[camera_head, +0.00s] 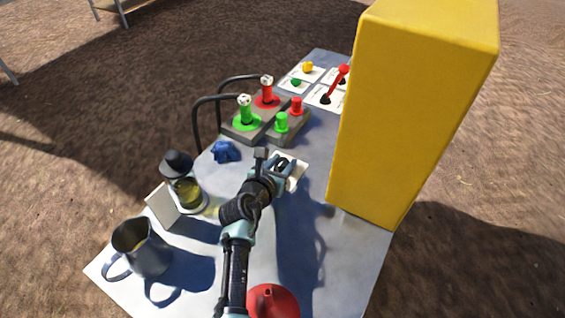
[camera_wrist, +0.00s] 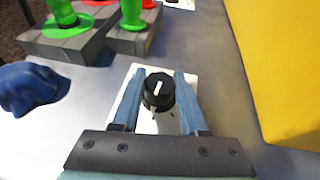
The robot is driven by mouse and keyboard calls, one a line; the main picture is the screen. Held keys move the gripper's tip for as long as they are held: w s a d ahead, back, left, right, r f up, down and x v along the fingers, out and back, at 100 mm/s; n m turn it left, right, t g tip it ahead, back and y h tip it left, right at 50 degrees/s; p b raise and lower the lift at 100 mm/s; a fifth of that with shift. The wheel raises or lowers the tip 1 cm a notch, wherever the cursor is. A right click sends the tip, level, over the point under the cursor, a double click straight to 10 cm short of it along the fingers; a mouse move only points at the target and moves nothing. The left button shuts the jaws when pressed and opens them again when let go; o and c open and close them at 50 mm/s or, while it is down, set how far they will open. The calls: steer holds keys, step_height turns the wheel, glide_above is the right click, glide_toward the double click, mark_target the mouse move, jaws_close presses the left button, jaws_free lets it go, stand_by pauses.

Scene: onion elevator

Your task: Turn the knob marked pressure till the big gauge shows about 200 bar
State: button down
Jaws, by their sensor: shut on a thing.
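In the wrist view a black round knob (camera_wrist: 157,92) with a white pointer line stands on a white plate (camera_wrist: 155,124). The line points up and slightly right in that picture. My gripper (camera_wrist: 160,78) has its two blue fingers on either side of the knob, closed on it. In the head view my gripper (camera_head: 275,165) is over the same white plate (camera_head: 298,180), and hides most of the knob. No lettering on the plate is readable. No gauge face is visible in either view.
A tall yellow cabinet (camera_head: 410,110) stands right of my gripper. Green (camera_head: 245,116) and red (camera_head: 266,95) handles, a red-tipped lever (camera_head: 343,70) and a blue cloth (camera_head: 224,151) lie beyond. A lantern (camera_head: 185,190), metal mug (camera_head: 142,248) and red funnel-like object (camera_head: 272,302) are nearer.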

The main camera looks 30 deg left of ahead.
steer(key=shift+f, duration=0.2)
steer(key=shift+r+m+h+b, duration=0.15)
steer(key=shift+m+h+b, duration=0.35)
steer(key=shift+m+h, duration=0.25)
steer(key=shift+c, duration=2.1)
jaws_free()
steer(key=shift+s+r, duration=0.1)
steer(key=p+v, duration=0.2)
steer(key=v, duration=1)
steer(key=shift+s+p, duration=0.4)
